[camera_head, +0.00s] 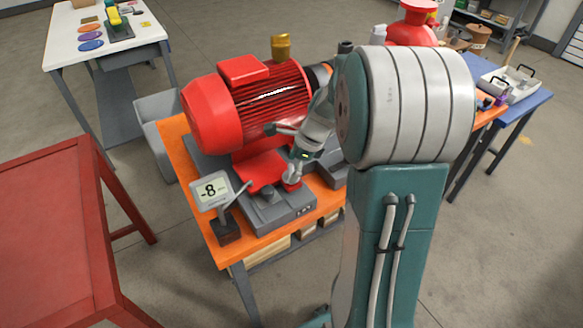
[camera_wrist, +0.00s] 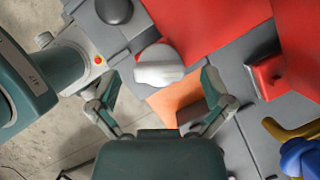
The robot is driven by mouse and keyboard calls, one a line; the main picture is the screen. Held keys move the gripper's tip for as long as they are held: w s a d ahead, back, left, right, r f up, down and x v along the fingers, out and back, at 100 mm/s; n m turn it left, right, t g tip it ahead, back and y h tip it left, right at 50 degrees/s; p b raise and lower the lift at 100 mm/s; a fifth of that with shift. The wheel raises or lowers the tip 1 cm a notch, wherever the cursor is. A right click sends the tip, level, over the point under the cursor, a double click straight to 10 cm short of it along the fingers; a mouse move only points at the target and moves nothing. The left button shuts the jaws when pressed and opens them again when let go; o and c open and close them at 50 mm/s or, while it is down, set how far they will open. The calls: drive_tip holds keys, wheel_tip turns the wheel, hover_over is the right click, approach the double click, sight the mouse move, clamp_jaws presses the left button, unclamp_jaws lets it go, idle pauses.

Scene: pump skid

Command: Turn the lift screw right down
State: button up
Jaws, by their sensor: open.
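A pale winged knob with a touch of red at its edge, seemingly the lift screw (camera_wrist: 158,68), stands on the grey base beside the red motor foot in the wrist view. My gripper (camera_wrist: 162,82) is open, with one finger on each side of the knob and gaps between. In the head view my gripper (camera_head: 294,172) is at the front of the grey base (camera_head: 272,212), where it partly hides the knob. The red motor (camera_head: 240,105) sits on this base. A display (camera_head: 212,190) reads -8.
A dark round knob (camera_head: 268,193) is on the base, close to the display stand. It also shows in the wrist view (camera_wrist: 114,10). The orange bench (camera_head: 225,256) carries the motor. A red table (camera_head: 50,230) stands at left, and a blue table (camera_head: 528,98) at right.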

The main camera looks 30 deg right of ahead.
drive_tip(key=shift+a+f, duration=0.15)
drive_tip(key=shift+f, duration=0.05)
drive_tip(key=c, duration=1.1)
drive_tip(key=shift+c, duration=0.2)
drive_tip(key=shift+n, duration=0.3)
drive_tip(key=n+g, duration=0.1)
drive_tip(key=n, duration=0.1)
drive_tip(key=n+g, duration=0.1)
drive_tip(key=n, duration=0.2)
drive_tip(key=shift+w+n+y, duration=0.15)
drive_tip(key=shift+n+y, duration=0.15)
drive_tip(key=shift+y, duration=0.1)
drive_tip(key=n+g, duration=0.1)
drive_tip(key=n, duration=0.2)
drive_tip(key=n+g+h, duration=0.1)
drive_tip(key=n, duration=0.2)
drive_tip(key=shift+g, duration=0.3)
drive_tip(key=n, duration=0.3)
drive_tip(key=n+g+h, duration=0.1)
drive_tip(key=n, duration=0.1)
drive_tip(key=shift+w+n+h, duration=0.1)
drive_tip(key=shift+n+h, duration=0.2)
drive_tip(key=shift+n, duration=0.1)
drive_tip(key=n+h, duration=0.1)
drive_tip(key=n, duration=0.2)
drive_tip(key=n+h, duration=0.1)
drive_tip(key=n, duration=0.1)
drive_tip(key=shift+n+g, duration=0.4)
